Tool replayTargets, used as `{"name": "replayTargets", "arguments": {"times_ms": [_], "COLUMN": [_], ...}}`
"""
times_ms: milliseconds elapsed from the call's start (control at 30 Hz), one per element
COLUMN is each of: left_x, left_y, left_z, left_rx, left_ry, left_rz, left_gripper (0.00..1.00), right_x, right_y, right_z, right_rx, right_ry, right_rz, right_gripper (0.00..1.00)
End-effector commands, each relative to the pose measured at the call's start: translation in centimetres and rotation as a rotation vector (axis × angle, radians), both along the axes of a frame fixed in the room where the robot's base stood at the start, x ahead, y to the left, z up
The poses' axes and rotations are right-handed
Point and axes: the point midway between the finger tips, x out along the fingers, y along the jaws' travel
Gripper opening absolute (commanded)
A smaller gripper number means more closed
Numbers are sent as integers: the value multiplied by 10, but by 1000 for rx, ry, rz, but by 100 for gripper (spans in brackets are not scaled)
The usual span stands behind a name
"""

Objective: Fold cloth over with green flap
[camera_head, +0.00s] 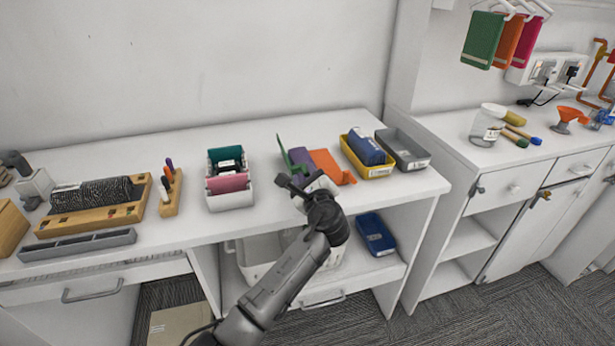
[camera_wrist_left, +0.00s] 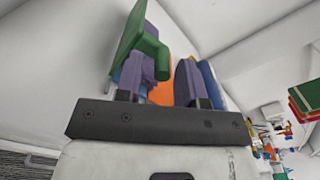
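The cloth lies on the white bench with a green flap (camera_head: 284,157) standing up at its left, a purple middle part (camera_head: 303,158) and an orange part (camera_head: 329,166) at its right. My left gripper (camera_head: 297,184) is at the front edge of the cloth, low over the bench. In the left wrist view its two fingers (camera_wrist_left: 165,80) are apart, with orange showing between them. The green flap (camera_wrist_left: 130,38) is just beyond the left finger; I cannot tell whether they touch. My right gripper is out of view.
A yellow tray (camera_head: 378,171) with a blue folded cloth (camera_head: 366,148) and a grey tray (camera_head: 418,163) stand close to the right. A white holder (camera_head: 230,203) with teal and pink cloths stands to the left. A blue bin (camera_head: 375,235) is on the shelf below.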

Motion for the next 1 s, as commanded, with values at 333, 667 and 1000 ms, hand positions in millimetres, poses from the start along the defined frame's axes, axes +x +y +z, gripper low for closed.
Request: {"name": "replayTargets", "arguments": {"times_ms": [333, 667, 1000], "left_x": [-1, -39, -100], "left_y": [-2, -14, -33], "left_z": [0, 2, 1], "left_rx": [-1, -2, -2], "left_ry": [0, 0, 0], "left_rz": [-3, -4, -3], "left_gripper": [42, 42, 42], "right_x": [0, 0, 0], "right_y": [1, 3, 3], "right_z": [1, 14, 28], "right_rx": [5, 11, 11], "right_ry": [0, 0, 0], "right_rz": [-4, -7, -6], "right_gripper": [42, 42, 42]}}
